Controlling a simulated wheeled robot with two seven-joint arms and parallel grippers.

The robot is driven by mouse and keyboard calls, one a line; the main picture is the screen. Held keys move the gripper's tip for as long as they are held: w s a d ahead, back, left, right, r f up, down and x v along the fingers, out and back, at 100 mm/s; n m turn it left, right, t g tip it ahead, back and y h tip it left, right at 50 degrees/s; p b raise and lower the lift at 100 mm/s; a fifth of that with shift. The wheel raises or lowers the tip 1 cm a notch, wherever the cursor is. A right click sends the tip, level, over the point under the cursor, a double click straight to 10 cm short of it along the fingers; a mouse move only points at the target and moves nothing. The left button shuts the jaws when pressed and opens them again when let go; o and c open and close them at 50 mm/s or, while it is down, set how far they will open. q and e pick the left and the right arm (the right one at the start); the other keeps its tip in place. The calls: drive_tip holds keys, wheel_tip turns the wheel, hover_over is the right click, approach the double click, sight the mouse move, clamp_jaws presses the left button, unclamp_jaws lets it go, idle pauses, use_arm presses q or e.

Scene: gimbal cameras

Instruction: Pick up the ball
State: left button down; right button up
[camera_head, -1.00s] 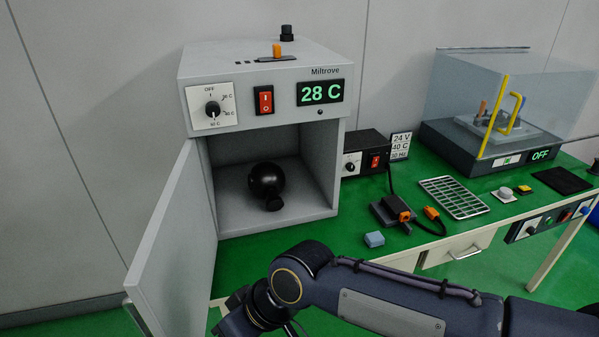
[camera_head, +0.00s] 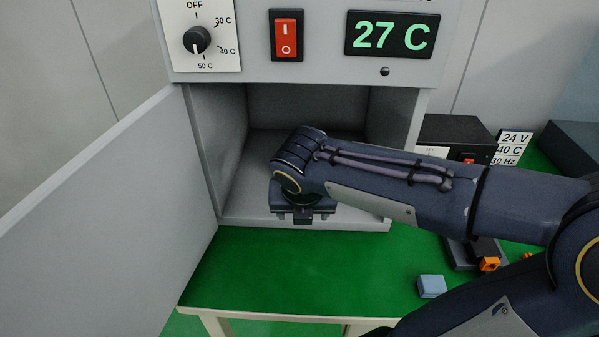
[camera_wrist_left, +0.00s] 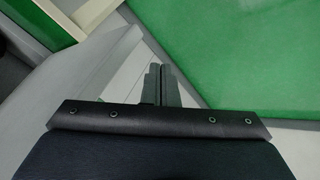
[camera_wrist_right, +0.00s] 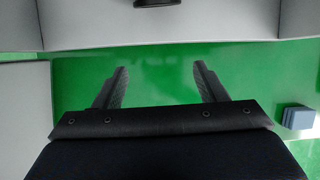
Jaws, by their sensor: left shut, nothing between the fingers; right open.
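The ball is hidden behind my right arm in the head view. A dark piece (camera_wrist_right: 155,2) at the top edge of the right wrist view, on the grey cabinet's floor, looks like its lower part; the rest is out of frame. The open cabinet (camera_head: 408,130) shows its empty-looking upper interior around my arm. My right gripper (camera_wrist_right: 161,68) is open and empty, over the green tabletop just in front of the cabinet, fingers pointing toward its opening. My left gripper (camera_wrist_left: 158,70) is shut and empty; it is outside the head view.
The cabinet's door (camera_head: 95,215) stands open on the left. A blue block (camera_head: 431,286) lies on the green table (camera_head: 270,270) to the right, also in the right wrist view (camera_wrist_right: 298,117). A black power box (camera_head: 450,133) stands right of the cabinet. The front-left tabletop is clear.

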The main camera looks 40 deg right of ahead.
drive_tip(key=w+d, duration=0.4)
drive_tip(key=w, duration=0.1)
drive_tip(key=w+d, duration=0.2)
drive_tip(key=shift+w+d, duration=0.25)
drive_tip(key=shift+w, duration=0.15)
drive_tip(key=b+x, duration=0.1)
drive_tip(key=x, duration=0.4)
drive_tip(key=shift+f, duration=0.1)
drive_tip(key=shift+w, duration=0.1)
drive_tip(key=c, duration=1.4)
